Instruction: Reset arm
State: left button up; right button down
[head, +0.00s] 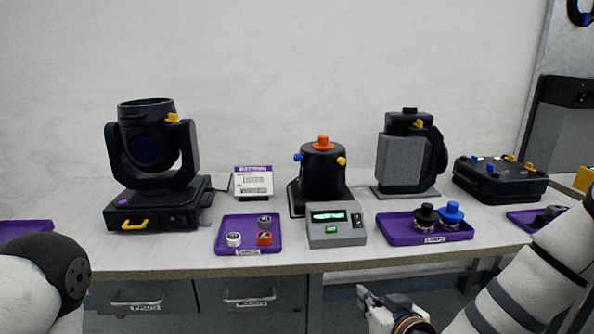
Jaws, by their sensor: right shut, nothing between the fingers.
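My right gripper (384,300) is low at the bottom of the head view, in front of the bench's front edge and below the lamp tray. It is shut and empty, apart from everything on the bench. My right arm comes in from the lower right. My left arm's rounded link shows at the lower left, but its gripper is out of view.
The bench (190,258) carries a moving-head light (150,160), a purple tray with small caps (225,247), a grey display box (336,228), a black can (323,175), a lamp tray (400,235) and a black case (500,180). Drawers (245,298) sit below.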

jog(key=s+f+g, duration=0.4)
jog(key=s+f, duration=0.4)
jog(key=s, duration=0.3)
jog(key=s+f+g, duration=0.4)
jog(key=s+f, duration=0.3)
jog(key=s, duration=0.4)
jog(key=s+d+f+g+h, duration=0.1)
jog(key=s+d+g, duration=0.1)
jog(key=s, duration=0.7)
jog(key=s+d+m+g+h, duration=0.1)
jog(key=s+d+g, duration=0.2)
jog(key=s, duration=0.7)
jog(key=shift+d+f+m+g+h, duration=0.3)
jog(key=shift+d+f+g, duration=0.05)
jog(key=shift+g, duration=0.45)
